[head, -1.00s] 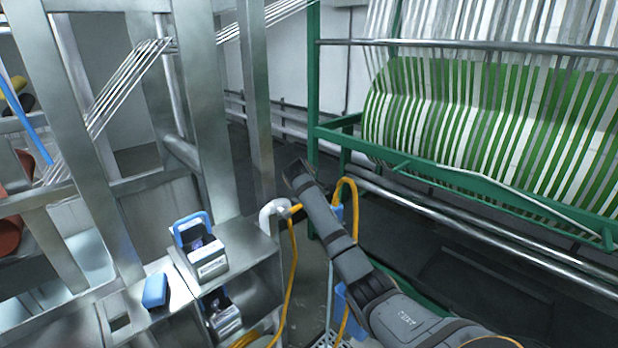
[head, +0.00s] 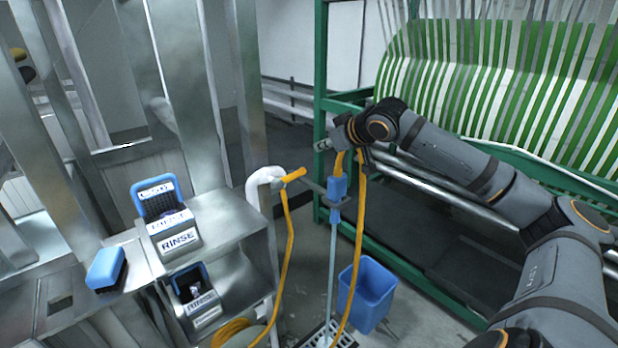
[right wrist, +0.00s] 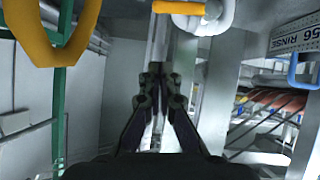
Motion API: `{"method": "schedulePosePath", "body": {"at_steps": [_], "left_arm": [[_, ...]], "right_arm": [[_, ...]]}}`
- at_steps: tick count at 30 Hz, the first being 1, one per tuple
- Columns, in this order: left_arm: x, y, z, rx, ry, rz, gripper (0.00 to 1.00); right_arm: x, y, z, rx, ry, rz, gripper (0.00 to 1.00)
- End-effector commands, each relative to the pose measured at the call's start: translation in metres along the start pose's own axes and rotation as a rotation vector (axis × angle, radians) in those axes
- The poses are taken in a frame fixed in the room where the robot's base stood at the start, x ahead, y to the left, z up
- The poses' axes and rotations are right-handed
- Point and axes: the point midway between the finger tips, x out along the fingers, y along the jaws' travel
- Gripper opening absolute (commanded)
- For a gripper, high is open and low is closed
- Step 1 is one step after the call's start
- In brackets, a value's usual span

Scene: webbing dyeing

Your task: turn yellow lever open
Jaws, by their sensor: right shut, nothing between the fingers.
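The yellow lever (head: 293,175) sits on the end of a white bent pipe (head: 262,183) beside the metal stand and points to the right. In the right wrist view the lever (right wrist: 178,7) lies level at the top edge, beside the white pipe (right wrist: 212,18). My right gripper (head: 321,146) is above and to the right of the lever in the head view, apart from it. In the right wrist view its fingers (right wrist: 160,88) are together and empty, below the lever in the picture. My left gripper is not in view.
A yellow hose (head: 359,240) hangs beside a blue-handled pole (head: 332,250). A blue bucket (head: 368,292) stands on the floor. A green frame (head: 320,90) stands behind my gripper.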

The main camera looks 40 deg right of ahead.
Motion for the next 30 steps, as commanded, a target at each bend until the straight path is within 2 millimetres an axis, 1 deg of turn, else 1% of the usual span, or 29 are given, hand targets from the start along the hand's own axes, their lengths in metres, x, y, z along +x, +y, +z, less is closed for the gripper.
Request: {"method": "schedulePosePath", "body": {"at_steps": [1, 3, 7, 11, 14, 18, 20, 22, 26, 30], "left_arm": [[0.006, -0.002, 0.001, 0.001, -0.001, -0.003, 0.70], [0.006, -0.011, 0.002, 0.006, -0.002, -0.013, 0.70], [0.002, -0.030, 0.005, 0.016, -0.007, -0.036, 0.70], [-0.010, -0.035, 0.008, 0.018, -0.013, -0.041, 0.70], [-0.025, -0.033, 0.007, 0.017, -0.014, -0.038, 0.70], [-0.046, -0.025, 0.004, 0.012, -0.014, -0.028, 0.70], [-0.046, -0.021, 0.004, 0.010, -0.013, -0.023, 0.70], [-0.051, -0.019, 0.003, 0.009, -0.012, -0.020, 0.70], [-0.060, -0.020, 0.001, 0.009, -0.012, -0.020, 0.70], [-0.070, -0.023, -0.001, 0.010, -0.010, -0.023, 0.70]], "right_arm": [[0.000, -0.009, 0.007, 0.012, -0.014, -0.019, 0.00], [-0.002, -0.016, 0.008, 0.030, -0.024, -0.037, 0.00], [-0.003, -0.017, 0.006, 0.038, -0.026, -0.044, 0.00], [0.000, -0.016, 0.003, 0.040, -0.023, -0.046, 0.00], [0.006, -0.015, 0.000, 0.041, -0.021, -0.048, 0.00], [0.019, -0.019, 0.000, 0.044, -0.024, -0.049, 0.00], [0.028, -0.017, 0.003, 0.045, -0.021, -0.046, 0.00], [0.036, -0.017, 0.003, 0.045, -0.020, -0.045, 0.00], [0.055, -0.018, 0.004, 0.045, -0.022, -0.045, 0.00], [0.080, -0.020, 0.005, 0.045, -0.024, -0.046, 0.00]]}}
